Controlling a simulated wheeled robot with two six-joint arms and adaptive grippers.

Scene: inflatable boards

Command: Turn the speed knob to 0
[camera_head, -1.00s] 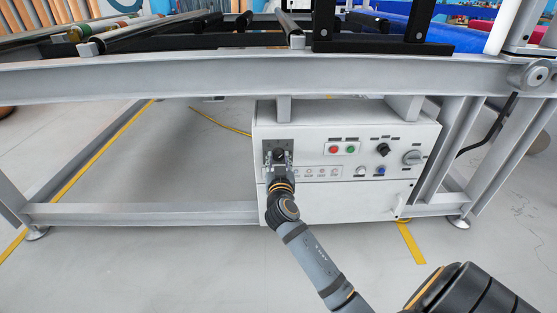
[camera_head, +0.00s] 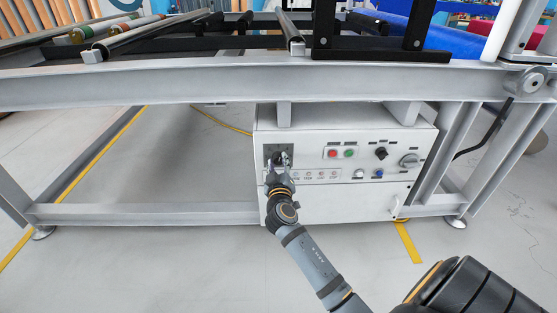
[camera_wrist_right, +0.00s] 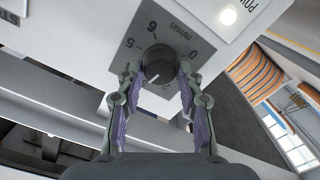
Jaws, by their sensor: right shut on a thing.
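The speed knob (camera_wrist_right: 160,64) is a round black knob on a grey dial plate, which also shows at the left of the control box in the head view (camera_head: 270,150). In the wrist view, a 0 shows to the upper right of the knob, 6 and 5 to its upper left, and "m/min" above it. A pale mark shows on the knob's lower side; its exact reading is unclear. My right gripper (camera_head: 277,163) is at the knob. Its purple-padded fingers (camera_wrist_right: 163,78) are shut on the knob from both sides. My left gripper is out of view.
The white control box (camera_head: 340,197) hangs under the grey conveyor frame (camera_head: 200,90). Right of the dial are red (camera_head: 332,154) and green (camera_head: 349,153) buttons, a black selector (camera_head: 381,153) and a grey rotary switch (camera_head: 409,161). The floor in front is clear.

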